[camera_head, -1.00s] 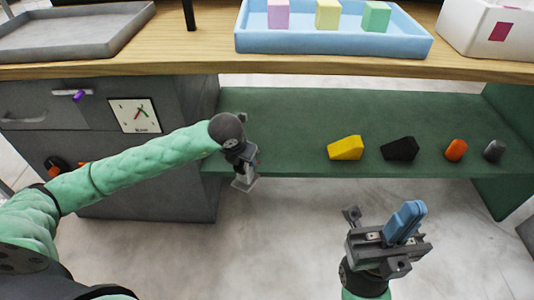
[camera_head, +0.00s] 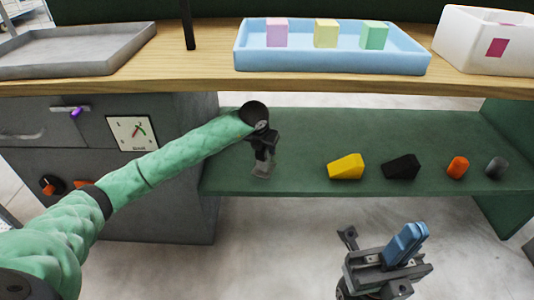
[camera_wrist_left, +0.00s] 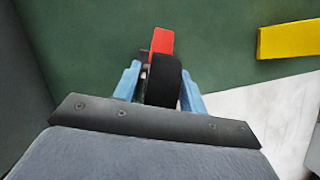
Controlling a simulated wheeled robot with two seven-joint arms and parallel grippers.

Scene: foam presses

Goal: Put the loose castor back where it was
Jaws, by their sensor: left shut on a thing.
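My left gripper (camera_head: 263,172) is over the left part of the green shelf in the head view. In the left wrist view its blue fingers (camera_wrist_left: 160,92) are shut on the castor, which has a black wheel (camera_wrist_left: 163,82) and a red part (camera_wrist_left: 161,41) pointing away. The castor is hardly discernible in the head view, and its lower side is hidden. In the wrist view the green shelf surface lies beyond it; I cannot tell whether they touch. My right gripper (camera_head: 406,243) is low in front of the shelf, its blue fingers together with nothing visible between them.
On the green shelf (camera_head: 300,130) stand a yellow wedge (camera_head: 346,166), a black wedge (camera_head: 401,166), an orange piece (camera_head: 458,167) and a grey piece (camera_head: 497,167). A grey cabinet (camera_head: 180,205) stands left. The wooden worktop (camera_head: 210,72) overhangs above, bearing a blue tray (camera_head: 330,66).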

